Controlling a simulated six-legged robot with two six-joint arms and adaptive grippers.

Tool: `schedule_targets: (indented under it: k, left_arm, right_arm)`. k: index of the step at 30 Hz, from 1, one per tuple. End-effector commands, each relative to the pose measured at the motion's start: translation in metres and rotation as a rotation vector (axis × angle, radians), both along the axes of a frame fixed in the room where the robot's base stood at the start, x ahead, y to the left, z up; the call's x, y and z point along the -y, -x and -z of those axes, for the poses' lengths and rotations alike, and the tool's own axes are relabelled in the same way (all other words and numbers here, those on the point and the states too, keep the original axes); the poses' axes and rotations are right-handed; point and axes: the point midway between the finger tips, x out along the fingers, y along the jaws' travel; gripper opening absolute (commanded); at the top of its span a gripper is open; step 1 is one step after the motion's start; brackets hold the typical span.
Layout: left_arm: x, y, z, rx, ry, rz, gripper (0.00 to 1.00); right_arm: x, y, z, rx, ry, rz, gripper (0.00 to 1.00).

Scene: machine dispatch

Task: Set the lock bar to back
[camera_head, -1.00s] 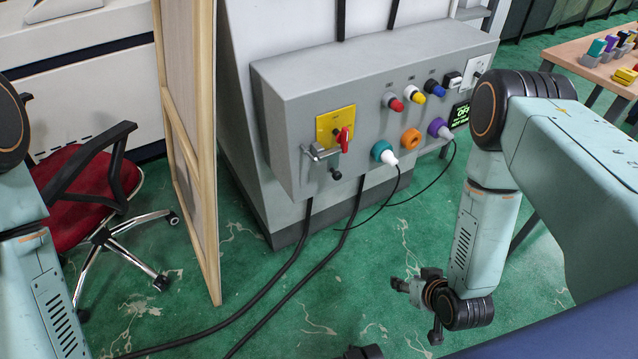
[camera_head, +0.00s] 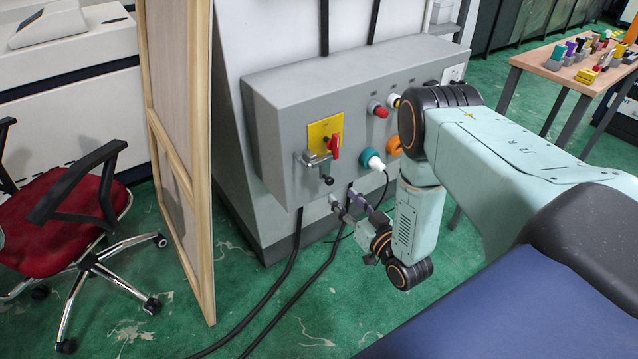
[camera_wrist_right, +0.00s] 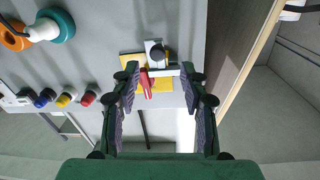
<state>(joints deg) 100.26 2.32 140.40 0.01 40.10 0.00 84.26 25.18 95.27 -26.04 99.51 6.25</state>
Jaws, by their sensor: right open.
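The grey control box (camera_head: 280,110) carries a yellow plate (camera_head: 318,131) with a red switch handle (camera_head: 335,147). The silver lock bar (camera_head: 317,159) lies across the lower edge of the plate, with a black knob (camera_head: 327,180) below it. My right gripper (camera_head: 345,206) is below and in front of the box, apart from it. In the right wrist view my open, empty fingers (camera_wrist_right: 160,78) frame the lock bar (camera_wrist_right: 168,72), the red handle (camera_wrist_right: 146,84) and the knob (camera_wrist_right: 157,52). My left gripper is out of view.
A teal plug (camera_head: 371,160) with a cable sits to the right of the lock bar. Coloured buttons (camera_head: 378,110) are above it, partly hidden by my right arm. A wooden-framed panel (camera_head: 185,190) and a red chair (camera_head: 65,215) stand left. Black cables hang under the box.

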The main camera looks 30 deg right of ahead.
Motion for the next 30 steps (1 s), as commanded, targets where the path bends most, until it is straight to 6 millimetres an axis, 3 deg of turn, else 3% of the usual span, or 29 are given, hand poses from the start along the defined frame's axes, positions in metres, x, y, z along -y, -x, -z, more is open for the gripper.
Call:
schedule_targets:
  k: [5, 18, 30]
  left_arm:
    - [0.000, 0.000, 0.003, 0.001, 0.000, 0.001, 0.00]
    - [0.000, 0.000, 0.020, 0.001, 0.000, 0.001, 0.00]
    - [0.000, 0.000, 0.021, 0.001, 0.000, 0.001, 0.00]
  right_arm:
    - [0.003, -0.008, -0.004, 0.024, -0.006, 0.005, 0.44]
    - [0.000, -0.068, -0.003, 0.020, -0.006, 0.003, 0.44]
    - [-0.002, -0.076, -0.004, 0.018, -0.007, 0.003, 0.44]
